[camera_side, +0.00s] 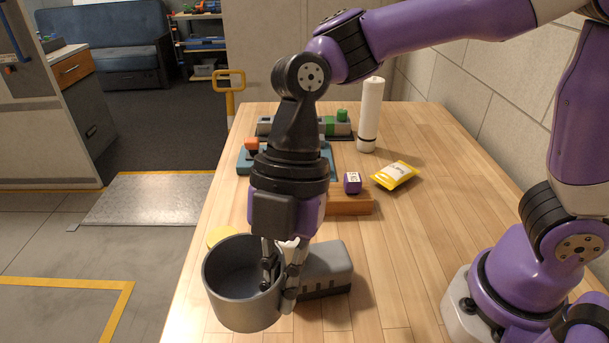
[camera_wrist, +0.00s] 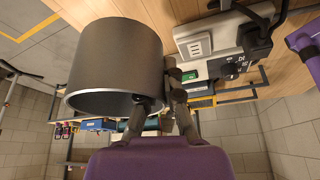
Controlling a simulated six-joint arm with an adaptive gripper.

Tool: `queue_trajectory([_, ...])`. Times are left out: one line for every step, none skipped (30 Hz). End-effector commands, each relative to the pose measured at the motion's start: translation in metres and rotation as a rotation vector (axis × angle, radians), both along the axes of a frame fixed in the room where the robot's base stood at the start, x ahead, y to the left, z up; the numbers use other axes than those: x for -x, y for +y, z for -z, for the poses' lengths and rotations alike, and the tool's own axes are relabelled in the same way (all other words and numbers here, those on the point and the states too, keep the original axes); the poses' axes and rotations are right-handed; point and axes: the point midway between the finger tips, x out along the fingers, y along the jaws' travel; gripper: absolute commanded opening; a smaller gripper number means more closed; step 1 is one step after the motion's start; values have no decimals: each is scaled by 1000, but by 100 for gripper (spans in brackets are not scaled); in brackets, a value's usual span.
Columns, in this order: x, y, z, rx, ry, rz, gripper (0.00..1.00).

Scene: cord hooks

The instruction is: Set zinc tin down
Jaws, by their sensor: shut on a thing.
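The zinc tin (camera_side: 228,297) is a grey, open-topped round pot at the near left of the wooden table. My gripper (camera_side: 278,288) is shut on the right side of its wall, with a finger inside the rim. The tin's mouth faces up and it looks slightly tilted. I cannot tell whether its base touches the table. In the wrist view the tin (camera_wrist: 115,60) fills the upper left, with the fingers of my gripper (camera_wrist: 158,100) at its rim.
A grey box (camera_side: 328,268) stands close right of the tin. Behind are a wooden block (camera_side: 350,203), a purple cube (camera_side: 352,183), a yellow packet (camera_side: 396,175) and a white cylinder (camera_side: 370,112). A yellow disc (camera_side: 220,235) is partly hidden behind the tin. The table's (camera_side: 420,260) right-middle is clear.

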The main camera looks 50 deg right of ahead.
Motion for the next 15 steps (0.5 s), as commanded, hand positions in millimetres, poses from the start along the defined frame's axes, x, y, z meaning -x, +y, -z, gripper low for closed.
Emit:
queue_trajectory([21,12,2,2,3,-124,0])
queue_trajectory([33,18,3,1,2,-194,0])
queue_trajectory([47,24,5,1,2,-277,0])
queue_trajectory([56,28,5,2,1,-334,0])
queue_trajectory([65,30,6,2,2,-383,0])
queue_trajectory([74,33,7,2,1,-440,0])
queue_trajectory([80,35,7,2,2,-477,0])
queue_trajectory([85,36,8,2,1,-507,0])
queue_trajectory([91,37,8,2,2,-537,0])
queue_trajectory([93,38,9,2,2,-555,0])
queue_trajectory([94,38,10,2,2,-569,0])
queue_trajectory([93,38,12,3,3,-578,0])
queue_trajectory([90,37,15,3,3,-582,0])
queue_trajectory([85,37,18,4,4,-582,0])
queue_trajectory([77,35,23,5,5,-581,0])
